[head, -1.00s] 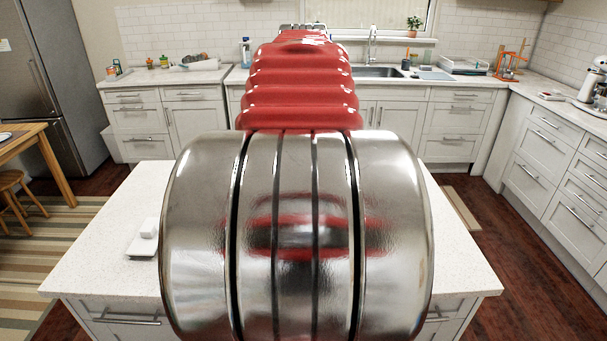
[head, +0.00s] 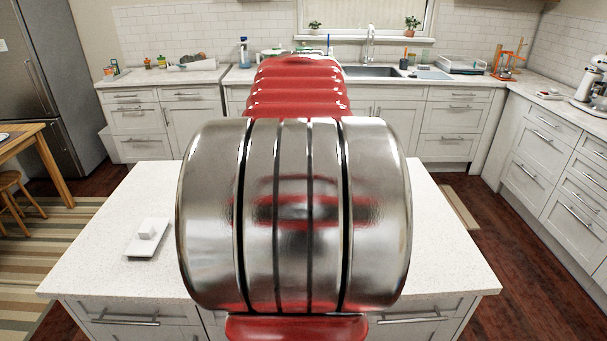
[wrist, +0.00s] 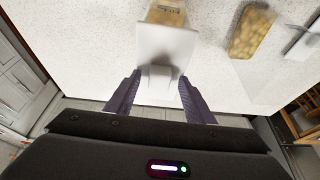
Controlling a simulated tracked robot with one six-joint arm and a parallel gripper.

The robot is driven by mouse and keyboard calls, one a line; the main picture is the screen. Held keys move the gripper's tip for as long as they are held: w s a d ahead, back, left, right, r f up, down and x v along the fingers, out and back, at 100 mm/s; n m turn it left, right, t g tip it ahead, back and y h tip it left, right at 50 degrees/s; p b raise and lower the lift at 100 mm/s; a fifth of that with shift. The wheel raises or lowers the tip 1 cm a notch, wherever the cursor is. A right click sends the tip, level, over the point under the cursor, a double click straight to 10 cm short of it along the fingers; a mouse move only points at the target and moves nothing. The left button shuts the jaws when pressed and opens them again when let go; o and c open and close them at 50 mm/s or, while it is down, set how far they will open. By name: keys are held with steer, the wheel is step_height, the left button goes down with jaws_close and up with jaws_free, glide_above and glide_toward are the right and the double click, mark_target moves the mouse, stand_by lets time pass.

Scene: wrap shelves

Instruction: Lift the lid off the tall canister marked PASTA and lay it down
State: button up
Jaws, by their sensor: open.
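In the wrist view my gripper (wrist: 159,77) is open. Its dark fingers stand on either side of the square knob of a white lid (wrist: 166,42), with gaps visible beside the knob. The lid sits over a canister (wrist: 168,15) with tan contents, mostly hidden beneath it. A second, clear canister (wrist: 252,32) with yellowish contents stands to the right, with no white lid seen on it. No marking is readable, so I cannot tell which is PASTA. In the head view my arm hides both canisters and my gripper.
Another white lid with a knob (head: 147,238) lies flat on the island counter (head: 95,262), left of my arm; a white lid also shows at the right of the wrist view (wrist: 306,42). The counter's right side (head: 445,250) looks clear.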

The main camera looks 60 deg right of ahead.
steer(key=shift+c, duration=0.3)
steer(key=c, duration=1.1)
step_height(320, 180, up, 10)
steer(key=shift+r, duration=0.2)
stand_by(0.5)
steer(key=shift+r, duration=1.55)
